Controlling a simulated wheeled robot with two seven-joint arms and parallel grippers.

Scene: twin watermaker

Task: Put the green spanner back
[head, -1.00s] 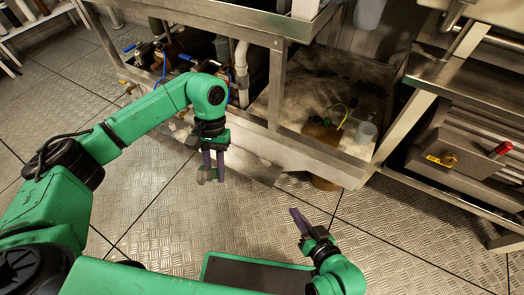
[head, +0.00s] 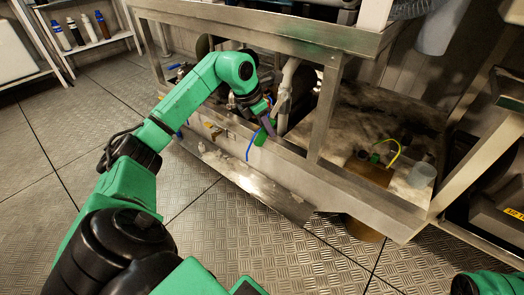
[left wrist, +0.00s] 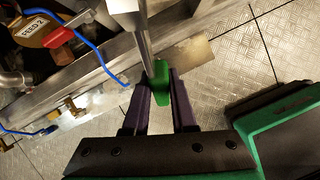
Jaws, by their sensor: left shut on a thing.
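My left gripper (head: 267,122) is at the front of the steel frame, beside the white pipe. In the left wrist view its dark purple fingers (left wrist: 160,95) are shut on the green spanner (left wrist: 162,80), whose green part shows between the tips. In the head view a small green end of the spanner (head: 260,138) shows below the fingers. A grey bar (left wrist: 133,35) runs up from near the green part; I cannot tell whether it belongs to the spanner. My right gripper is out of view.
The steel frame (head: 325,110) and white pipe (head: 287,88) stand close to my left gripper. A blue hose (left wrist: 85,45) and red-handled valve (left wrist: 58,37) are nearby. A brown container (head: 365,172) is to the right. The floor in front is clear.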

